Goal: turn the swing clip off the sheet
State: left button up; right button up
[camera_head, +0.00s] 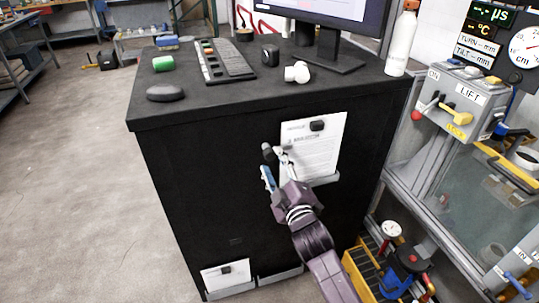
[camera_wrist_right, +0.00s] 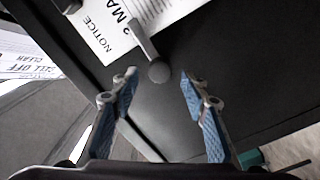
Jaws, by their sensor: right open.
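A white notice sheet (camera_head: 318,150) is on the front of the black cabinet, with a dark clip (camera_head: 317,126) at its top. The swing clip shows in the right wrist view as a grey arm with a round knob (camera_wrist_right: 159,72). Its arm lies across the sheet's edge (camera_wrist_right: 105,38), and the knob hangs over bare black panel. In the head view its dark knob (camera_head: 268,151) is left of the sheet. My right gripper (camera_head: 274,168) is open and empty. In the wrist view its blue-padded fingertips (camera_wrist_right: 158,82) lie either side of the knob, apart from it. My left gripper is out of view.
The black cabinet (camera_head: 180,185) carries a monitor, keyboard and bottle (camera_head: 402,40) on top. A second sheet (camera_head: 226,275) is low on its front. A yellow crate (camera_head: 365,272) with tools and a lift control box (camera_head: 462,100) stand at right. Open floor is at left.

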aim_at(270, 157)
jog(key=shift+x, duration=1.95)
jog(key=shift+d, duration=0.1)
jog(key=shift+c, duration=0.3)
jog(key=shift+f, duration=0.1)
grip_shut()
